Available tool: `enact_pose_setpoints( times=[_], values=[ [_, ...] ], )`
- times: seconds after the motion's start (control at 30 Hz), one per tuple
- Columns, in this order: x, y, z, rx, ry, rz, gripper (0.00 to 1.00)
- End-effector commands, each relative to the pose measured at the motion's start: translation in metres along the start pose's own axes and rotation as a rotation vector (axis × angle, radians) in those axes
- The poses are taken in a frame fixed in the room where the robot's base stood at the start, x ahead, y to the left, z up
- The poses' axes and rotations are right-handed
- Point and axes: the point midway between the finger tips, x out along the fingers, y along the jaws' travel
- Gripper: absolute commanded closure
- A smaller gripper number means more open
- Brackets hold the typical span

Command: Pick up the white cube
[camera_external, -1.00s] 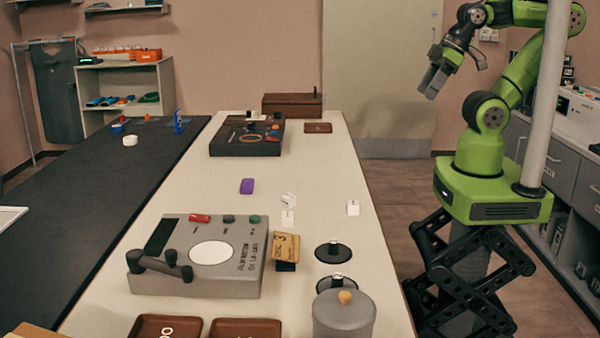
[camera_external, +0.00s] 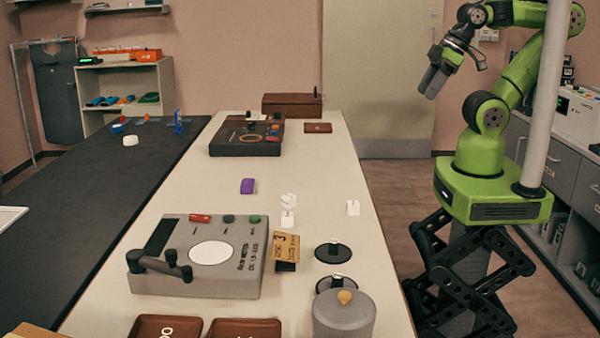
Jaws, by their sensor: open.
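A white cube (camera_external: 353,208) with a small dark mark stands alone on the right part of the cream table. Two more small white cubes sit close together near the table's middle, an upper one (camera_external: 288,200) tilted and seemingly on top of a lower one (camera_external: 288,218). Which of these the task names I cannot tell. My gripper (camera_external: 431,90) is open and empty, pointing down and left, high up and beyond the table's right edge, well apart from all the cubes.
A grey device (camera_external: 205,283) with a white disc, a card on a stand (camera_external: 286,249), black discs (camera_external: 333,252) and a grey canister (camera_external: 345,318) fill the near table. A purple block (camera_external: 247,186) lies left of the cubes.

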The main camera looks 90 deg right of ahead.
Motion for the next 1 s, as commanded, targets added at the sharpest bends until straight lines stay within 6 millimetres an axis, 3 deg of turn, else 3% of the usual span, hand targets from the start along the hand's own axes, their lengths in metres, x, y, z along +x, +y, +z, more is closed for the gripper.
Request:
enact_pose_setpoints(
  times=[0.17,0.27,0.47,0.6,0.8,1.0],
  values=[
    [0.004,-0.002,-0.005,0.024,-0.021,-0.002,0.38],
    [0.019,-0.009,-0.02,0.118,-0.1,-0.018,0.38],
    [0.084,-0.02,-0.062,0.454,-0.354,-0.099,0.38],
    [0.141,-0.017,-0.081,0.733,-0.557,-0.181,0.38],
    [0.218,0.002,-0.087,1.154,-0.873,-0.335,0.38],
    [0.273,0.027,-0.076,1.512,-1.168,-0.514,0.38]
  ],
)
